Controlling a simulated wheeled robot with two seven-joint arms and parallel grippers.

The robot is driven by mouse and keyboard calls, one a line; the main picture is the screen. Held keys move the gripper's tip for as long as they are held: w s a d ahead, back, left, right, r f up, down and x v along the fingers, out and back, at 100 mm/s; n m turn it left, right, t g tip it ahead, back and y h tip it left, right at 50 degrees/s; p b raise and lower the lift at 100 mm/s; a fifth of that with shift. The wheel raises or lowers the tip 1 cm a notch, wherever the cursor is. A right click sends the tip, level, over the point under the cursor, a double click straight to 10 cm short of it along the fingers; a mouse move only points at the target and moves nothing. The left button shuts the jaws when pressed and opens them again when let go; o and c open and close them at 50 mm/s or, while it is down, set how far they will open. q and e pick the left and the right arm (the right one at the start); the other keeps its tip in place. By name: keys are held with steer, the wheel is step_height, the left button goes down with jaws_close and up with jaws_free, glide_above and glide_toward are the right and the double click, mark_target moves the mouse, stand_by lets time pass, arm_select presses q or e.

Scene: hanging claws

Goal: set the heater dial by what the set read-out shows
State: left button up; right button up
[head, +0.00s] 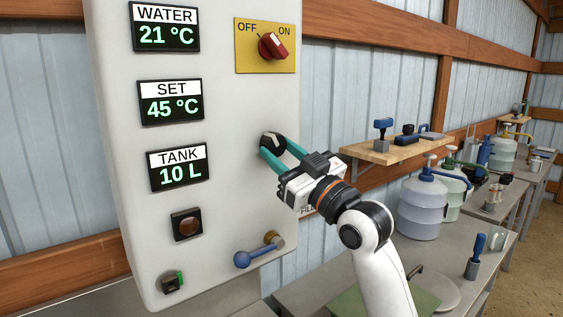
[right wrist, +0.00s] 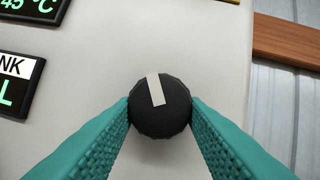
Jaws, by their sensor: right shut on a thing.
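The heater dial (right wrist: 172,115) is a round black knob with a pale pointer bar, on the white panel (head: 225,120). In the right wrist view the bar points up and slightly left. My right gripper (head: 273,148) is shut on the dial, its teal fingers touching either side; it also shows in the right wrist view (right wrist: 160,112). The dial's scale marks cannot be seen. The set read-out (head: 171,102) shows 45 °C. The water read-out (head: 165,27) shows 21 °C, and the tank read-out (head: 177,166) shows 10 L. My left gripper is not in view.
A red switch (head: 271,46) on a yellow plate points toward ON. Below the dial is a blue-handled lever (head: 255,254). A dark square button (head: 186,224) and a small green-lit switch (head: 173,282) sit lower left. A wooden shelf (head: 385,153) with stamps and a bench with jugs stand at right.

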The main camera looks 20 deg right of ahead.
steer(key=shift+d+n+g+y, duration=0.1)
steer(key=shift+n+g+y, duration=0.35)
steer(key=shift+n, duration=0.85)
steer(key=o, duration=1)
steer(key=shift+c, duration=0.2)
steer(key=b+v, duration=0.5)
steer(key=v, duration=0.7)
steer(key=shift+w, duration=0.1)
